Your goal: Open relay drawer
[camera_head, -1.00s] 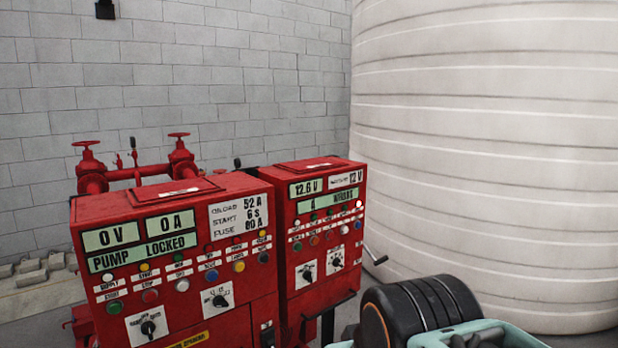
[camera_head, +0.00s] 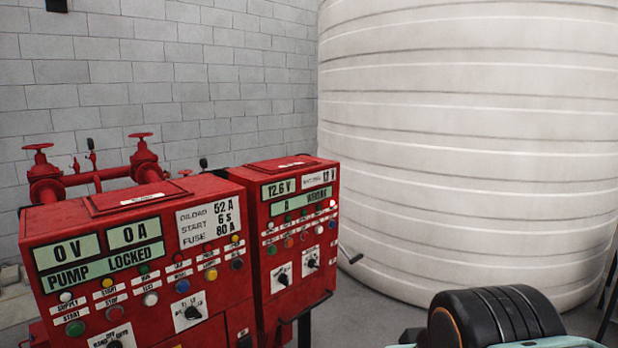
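Two red control cabinets stand side by side at the lower left. The left cabinet (camera_head: 135,265) has displays reading 0 V, 0 A and PUMP LOCKED, a white label with OILOAD 52 A, START 6 s and FUSE 80 A, coloured buttons and black rotary knobs. The right cabinet (camera_head: 290,235) shows 12.6 V, small lamps and two black knobs. I cannot make out a relay drawer; the cabinets' lower fronts are cut off by the frame. My arm, black with pale teal, shows at the lower right. My gripper's fingers are not in view.
Red valve handwheels and pipes (camera_head: 95,180) stand behind the left cabinet. A large white ribbed tank (camera_head: 470,140) fills the right background. Bare grey floor (camera_head: 375,310) shows between that cabinet and my arm.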

